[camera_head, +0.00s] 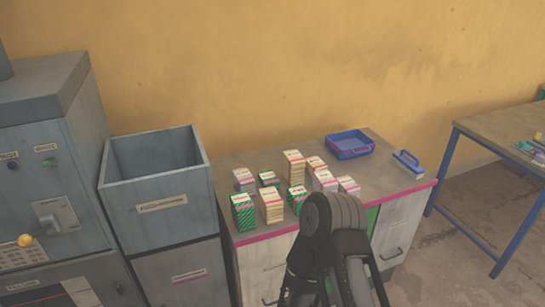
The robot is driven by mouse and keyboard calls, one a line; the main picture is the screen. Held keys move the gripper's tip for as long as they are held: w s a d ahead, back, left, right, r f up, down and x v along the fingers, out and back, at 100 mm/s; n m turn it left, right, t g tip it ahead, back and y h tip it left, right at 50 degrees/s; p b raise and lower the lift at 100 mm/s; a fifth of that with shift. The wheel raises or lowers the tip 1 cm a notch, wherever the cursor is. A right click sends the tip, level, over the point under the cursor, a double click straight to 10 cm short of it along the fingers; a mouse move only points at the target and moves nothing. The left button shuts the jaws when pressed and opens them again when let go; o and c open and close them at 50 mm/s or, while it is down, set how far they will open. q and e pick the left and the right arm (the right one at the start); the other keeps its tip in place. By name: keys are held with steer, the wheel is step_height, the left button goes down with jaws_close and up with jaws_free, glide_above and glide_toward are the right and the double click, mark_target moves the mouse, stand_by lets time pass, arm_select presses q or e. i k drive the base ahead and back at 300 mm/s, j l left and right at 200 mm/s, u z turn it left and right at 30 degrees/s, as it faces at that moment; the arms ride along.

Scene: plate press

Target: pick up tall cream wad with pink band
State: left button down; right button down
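Several banded wads stand in a cluster on the cabinet top. One tall cream wad with a pink band (271,206) stands in the front row, between a tall green-striped wad and a shorter green one. Another tall cream wad (293,164) stands at the back of the cluster. A shorter cream wad (316,166) is just right of it. A dark link of one of my arms rises from the bottom centre, in front of the cabinet and its wads. I see no gripper fingertips, and no wad is visibly held.
A blue tray (350,145) and a blue-handled tool (407,161) lie right of the wads. A grey open bin (162,220) and a machine (45,190) stand left. A blue-legged table (490,125) is at the right, with floor between.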

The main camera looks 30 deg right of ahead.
mark_target(294, 164)
steer(key=l+z, duration=0.1)
steer(key=z, duration=0.45)
steer(key=i+l+z, duration=0.4)
steer(key=l+z, duration=0.2)
steer(key=l, duration=0.2)
steer(key=i+l+z, duration=0.3)
steer(key=i+l, duration=0.5)
steer(key=l+z, duration=0.05)
steer(key=l, duration=0.05)
